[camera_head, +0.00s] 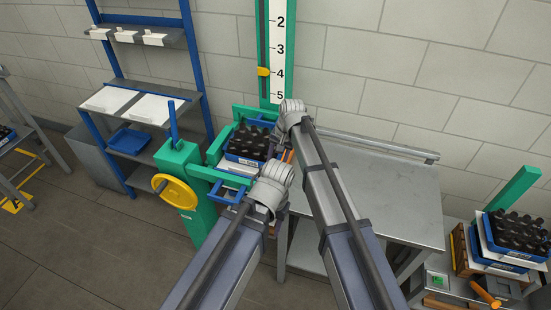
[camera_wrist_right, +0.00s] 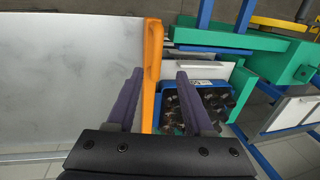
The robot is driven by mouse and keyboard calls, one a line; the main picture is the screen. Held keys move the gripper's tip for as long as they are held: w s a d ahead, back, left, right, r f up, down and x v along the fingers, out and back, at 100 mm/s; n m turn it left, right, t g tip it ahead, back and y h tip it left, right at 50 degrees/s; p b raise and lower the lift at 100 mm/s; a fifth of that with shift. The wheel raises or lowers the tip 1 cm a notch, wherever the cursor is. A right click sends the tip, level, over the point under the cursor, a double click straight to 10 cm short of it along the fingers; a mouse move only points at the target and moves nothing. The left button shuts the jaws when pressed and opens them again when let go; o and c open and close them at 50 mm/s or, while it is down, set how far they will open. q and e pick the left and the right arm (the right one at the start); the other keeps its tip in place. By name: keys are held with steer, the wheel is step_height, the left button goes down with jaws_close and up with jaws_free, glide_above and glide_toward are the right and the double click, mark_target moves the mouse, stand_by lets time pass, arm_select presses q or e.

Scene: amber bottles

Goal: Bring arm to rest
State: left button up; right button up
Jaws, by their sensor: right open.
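My right gripper (camera_wrist_right: 159,72) is open in the right wrist view, its two purple fingers apart. An orange bar (camera_wrist_right: 153,60) and part of a blue crate of dark bottles (camera_wrist_right: 187,112) show beyond and between the fingers; I see nothing clamped. In the head view both my arms reach forward toward the green stand, the right one further. The blue crate (camera_head: 240,160) with several dark bottles (camera_head: 248,140) sits in the green stand (camera_head: 180,160), just behind my left wrist.
A grey metal table (camera_head: 400,205) lies right of the stand, its top mostly clear. Stacked blue crates of bottles (camera_head: 515,235) stand at the far right. A yellow handwheel (camera_head: 175,190) juts from the stand. A blue-framed shelf (camera_head: 130,105) and a numbered scale (camera_head: 279,60) are behind.

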steer(key=shift+r, duration=0.25)
steer(key=s+d+n+h, duration=0.2)
steer(key=s+d+n, duration=0.1)
steer(key=s+d, duration=1.9)
steer(key=s+a+f+n+h+b, duration=0.1)
steer(key=s+a+f+n+b, duration=0.2)
steer(key=a+f+b, duration=0.7)
steer(key=shift+s+f+g+b, duration=0.3)
steer(key=shift+s+f+b, duration=0.1)
steer(key=shift+s+f, duration=0.2)
